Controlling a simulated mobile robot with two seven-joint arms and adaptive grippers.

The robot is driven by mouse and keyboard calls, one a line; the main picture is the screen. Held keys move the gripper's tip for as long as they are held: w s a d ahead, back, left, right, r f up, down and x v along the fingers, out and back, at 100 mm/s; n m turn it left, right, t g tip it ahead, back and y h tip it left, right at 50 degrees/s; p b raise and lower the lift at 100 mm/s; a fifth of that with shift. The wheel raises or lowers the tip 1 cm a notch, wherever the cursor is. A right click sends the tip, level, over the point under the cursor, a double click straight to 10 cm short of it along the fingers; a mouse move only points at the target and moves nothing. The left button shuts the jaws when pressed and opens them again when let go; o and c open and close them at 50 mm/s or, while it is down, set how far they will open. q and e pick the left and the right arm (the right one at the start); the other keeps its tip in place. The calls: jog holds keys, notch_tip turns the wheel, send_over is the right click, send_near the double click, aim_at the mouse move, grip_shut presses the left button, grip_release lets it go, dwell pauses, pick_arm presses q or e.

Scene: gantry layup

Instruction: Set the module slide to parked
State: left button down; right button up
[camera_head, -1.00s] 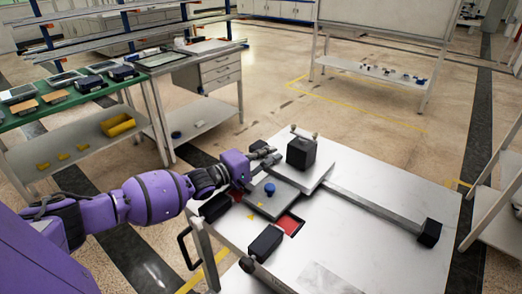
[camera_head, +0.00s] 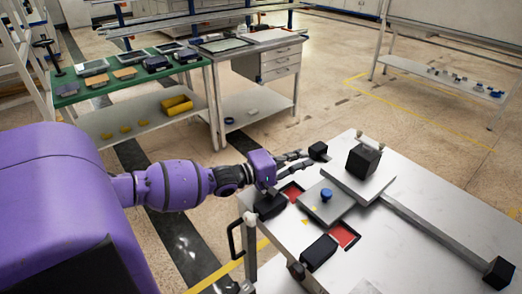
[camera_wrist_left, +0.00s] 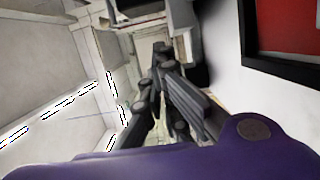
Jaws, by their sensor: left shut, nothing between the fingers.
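The module slide is a pale carriage plate (camera_head: 358,183) with a black block (camera_head: 363,161) on top. It sits at the far left end of a grey rail (camera_head: 430,228) on the white table. A black end block (camera_head: 318,151) stands just left of the carriage, and another (camera_head: 500,272) ends the rail at lower right. My left gripper (camera_head: 308,160) is shut and empty, its fingers pointing right, close to the left end block; whether they touch it I cannot tell. In the left wrist view its fingers (camera_wrist_left: 163,55) are together. My right gripper is not in view.
A grey plate with a blue knob (camera_head: 326,195) lies before the carriage, between red patches (camera_head: 343,235). Black blocks (camera_head: 319,250) stand along the near edge, beside a black handle (camera_head: 233,240). A green-topped bench (camera_head: 130,80) stands at back left.

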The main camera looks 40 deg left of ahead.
pick_arm(q)
jog(key=v, duration=1.1)
jog(key=shift+f, duration=0.15)
jog(key=shift+s+a, duration=0.25)
jog(key=shift+s, duration=0.35)
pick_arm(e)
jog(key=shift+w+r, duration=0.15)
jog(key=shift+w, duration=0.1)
